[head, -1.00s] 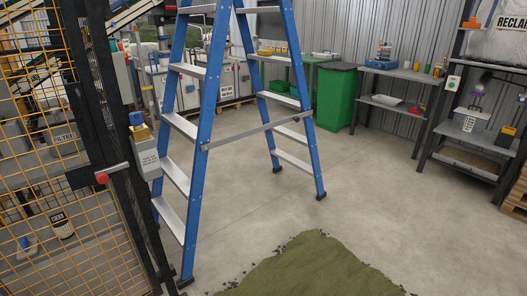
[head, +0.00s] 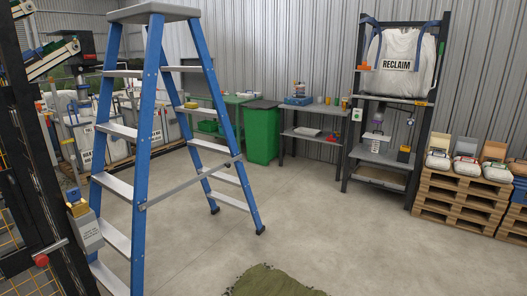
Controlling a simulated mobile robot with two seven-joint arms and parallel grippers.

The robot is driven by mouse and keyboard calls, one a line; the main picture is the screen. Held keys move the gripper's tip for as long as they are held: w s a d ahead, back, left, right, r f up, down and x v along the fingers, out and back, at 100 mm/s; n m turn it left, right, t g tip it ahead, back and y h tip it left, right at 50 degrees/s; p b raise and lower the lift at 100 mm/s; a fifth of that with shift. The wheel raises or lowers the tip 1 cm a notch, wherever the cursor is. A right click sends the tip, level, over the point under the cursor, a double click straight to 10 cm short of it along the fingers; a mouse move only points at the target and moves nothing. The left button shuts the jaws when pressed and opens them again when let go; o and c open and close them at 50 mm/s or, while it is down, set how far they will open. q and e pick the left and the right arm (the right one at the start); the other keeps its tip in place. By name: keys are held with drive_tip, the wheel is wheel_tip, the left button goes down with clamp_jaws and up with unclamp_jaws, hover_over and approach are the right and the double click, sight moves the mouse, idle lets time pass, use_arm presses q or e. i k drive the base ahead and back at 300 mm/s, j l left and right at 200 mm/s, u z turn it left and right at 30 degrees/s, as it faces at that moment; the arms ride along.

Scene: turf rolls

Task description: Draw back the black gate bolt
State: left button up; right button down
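The gate (head: 40,170) stands at the left edge, a dark frame with yellow mesh. A metal bolt bar with a red knob (head: 41,260) lies across the gate's dark post at the lower left. A grey box (head: 87,232) with a label and a yellow top sits on the post beside it. The bolt's far end and the rest of the gate are cut off or hidden. Neither of my grippers shows in the head view.
A blue stepladder (head: 144,130) stands open just right of the gate. A green turf piece (head: 270,281) lies on the floor at the bottom. A green bin (head: 262,135), a dark shelf rack (head: 385,103) and stacked pallets (head: 460,205) line the back. The middle floor is clear.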

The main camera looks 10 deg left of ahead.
sight(41, 258)
drive_tip(key=u, duration=0.95)
